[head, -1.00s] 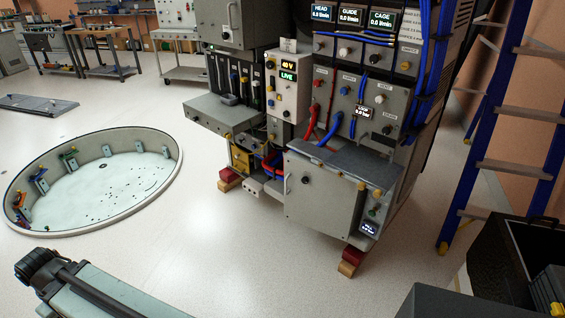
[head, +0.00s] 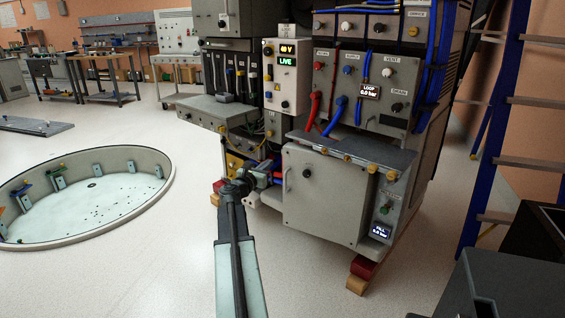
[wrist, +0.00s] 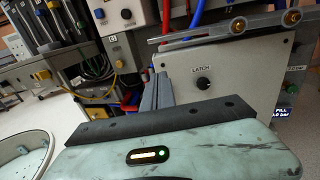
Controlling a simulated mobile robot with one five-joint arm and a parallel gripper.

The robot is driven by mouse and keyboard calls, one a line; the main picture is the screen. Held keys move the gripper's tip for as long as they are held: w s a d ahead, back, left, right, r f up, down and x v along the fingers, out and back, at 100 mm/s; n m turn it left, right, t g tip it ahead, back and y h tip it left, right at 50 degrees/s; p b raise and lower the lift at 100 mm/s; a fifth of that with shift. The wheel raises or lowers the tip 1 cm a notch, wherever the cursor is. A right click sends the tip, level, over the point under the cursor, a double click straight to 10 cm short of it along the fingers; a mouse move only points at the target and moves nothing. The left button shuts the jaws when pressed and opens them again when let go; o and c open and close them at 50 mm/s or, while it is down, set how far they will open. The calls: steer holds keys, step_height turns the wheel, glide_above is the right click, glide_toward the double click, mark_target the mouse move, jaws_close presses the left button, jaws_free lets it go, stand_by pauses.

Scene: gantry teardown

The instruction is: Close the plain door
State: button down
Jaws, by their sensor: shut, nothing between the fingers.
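The plain door (head: 325,205) is a flat grey panel on the low cabinet at the front of the rack. It has a round black knob, and in the wrist view the door (wrist: 245,85) carries the label LATCH above that knob (wrist: 203,84). I cannot tell whether it stands slightly ajar. My gripper (head: 274,179) is beside the door's left edge, left of the knob. In the wrist view my gripper (wrist: 158,90) shows as two grey fingers together, empty, overlapping the door's left edge. I cannot tell whether they touch it.
A ledge with brass knobs (head: 350,153) overhangs the door. Red and blue hoses (head: 337,115) hang above. A small panel with a display (head: 382,215) is on the right. A round pit (head: 85,195) lies left, a blue ladder (head: 490,130) right. Floor in front is clear.

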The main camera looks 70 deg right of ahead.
mark_target(288, 148)
steer(key=d, duration=0.4)
steer(key=s+d, duration=0.1)
steer(key=d, duration=0.4)
steer(key=s+d, duration=0.1)
steer(key=d, duration=0.4)
steer(key=shift+s, duration=0.1)
